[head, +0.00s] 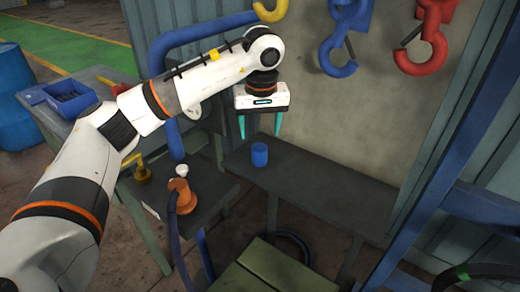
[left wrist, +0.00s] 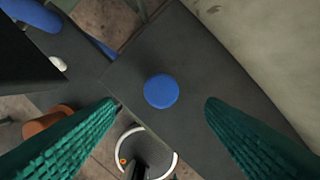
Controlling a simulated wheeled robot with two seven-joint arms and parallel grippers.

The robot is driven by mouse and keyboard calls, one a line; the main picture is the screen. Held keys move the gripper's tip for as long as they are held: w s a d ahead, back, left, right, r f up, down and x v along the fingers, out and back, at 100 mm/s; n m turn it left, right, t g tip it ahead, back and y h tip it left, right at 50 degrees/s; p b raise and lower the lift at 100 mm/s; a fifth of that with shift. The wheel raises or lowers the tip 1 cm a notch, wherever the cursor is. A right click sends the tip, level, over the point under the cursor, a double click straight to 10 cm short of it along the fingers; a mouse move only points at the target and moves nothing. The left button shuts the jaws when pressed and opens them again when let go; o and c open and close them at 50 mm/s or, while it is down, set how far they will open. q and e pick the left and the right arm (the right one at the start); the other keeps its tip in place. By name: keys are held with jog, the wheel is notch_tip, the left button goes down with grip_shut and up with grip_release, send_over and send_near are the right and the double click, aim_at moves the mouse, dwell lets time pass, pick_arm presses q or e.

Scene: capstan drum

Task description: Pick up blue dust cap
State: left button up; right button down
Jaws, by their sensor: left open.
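The blue dust cap (head: 259,155) is a small blue cylinder standing upright on a dark grey bench (head: 330,190). In the left wrist view the cap (left wrist: 161,91) shows from above as a round blue disc, between and beyond the fingers. My left gripper (head: 261,132) is open, with its teal fingers pointing down above the cap. The two fingers also show wide apart in the left wrist view (left wrist: 160,108), with nothing between them touching. My right gripper is not in view.
An orange capstan drum (head: 182,196) with a dark hose stands left of the bench, near a white knob (head: 182,170). Blue (head: 340,55) and red (head: 423,50) hooks hang at the wall. A blue frame (head: 440,140) stands at right. The bench around the cap is clear.

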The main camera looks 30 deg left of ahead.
aim_at(259, 147)
pick_arm(q)
jog(key=shift+w+f, duration=0.2)
jog(key=shift+f, duration=0.45)
jog(key=shift+w+a+f, duration=0.1)
jog(key=shift+w+f, duration=0.05)
jog(key=shift+f, duration=0.2)
notch_tip(259, 147, down, 3)
jog(key=shift+a+r+p, duration=0.15)
jog(key=shift+p, duration=0.55)
jog(key=shift+w+a+f, duration=0.15)
jog(key=shift+w+f, duration=0.05)
jog(key=shift+f, duration=1.05)
jog(key=c, duration=1)
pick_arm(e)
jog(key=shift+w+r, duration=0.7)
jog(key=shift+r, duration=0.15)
